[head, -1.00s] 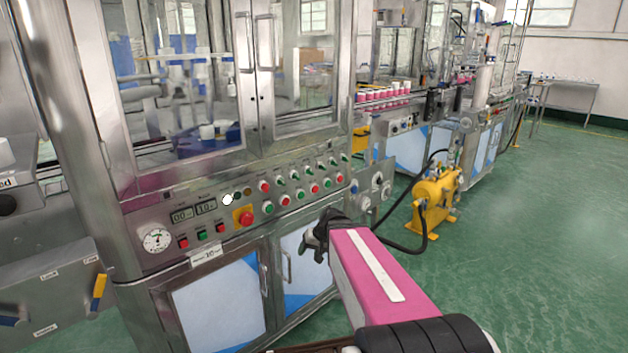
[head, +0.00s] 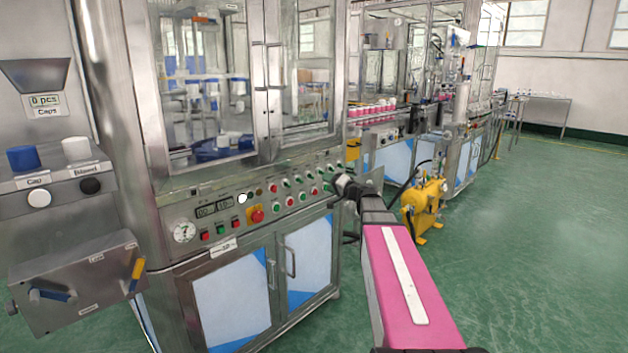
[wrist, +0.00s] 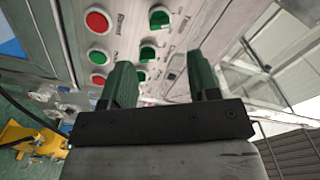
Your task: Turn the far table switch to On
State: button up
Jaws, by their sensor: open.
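The control panel (head: 262,205) on the front of the steel machine carries rows of small red and green controls. Its labels are too small or blurred to read, so I cannot tell which is the far table switch. My gripper (head: 338,186) is at the right end of this panel. In the wrist view my gripper (wrist: 163,88) is open, its two dark green fingers pointing at the panel with nothing seen between them. A green rotary switch (wrist: 159,19) and another below it (wrist: 148,50) show just beyond the fingers.
A yellow pump (head: 424,205) with black hoses stands on the green floor right of the machine. A red emergency button (head: 257,215) sits on a yellow plate. Open floor lies to the right.

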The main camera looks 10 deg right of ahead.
aim_at(313, 177)
jog(key=x, duration=0.9)
jog(key=shift+w+a, duration=0.15)
jog(key=c, duration=0.9)
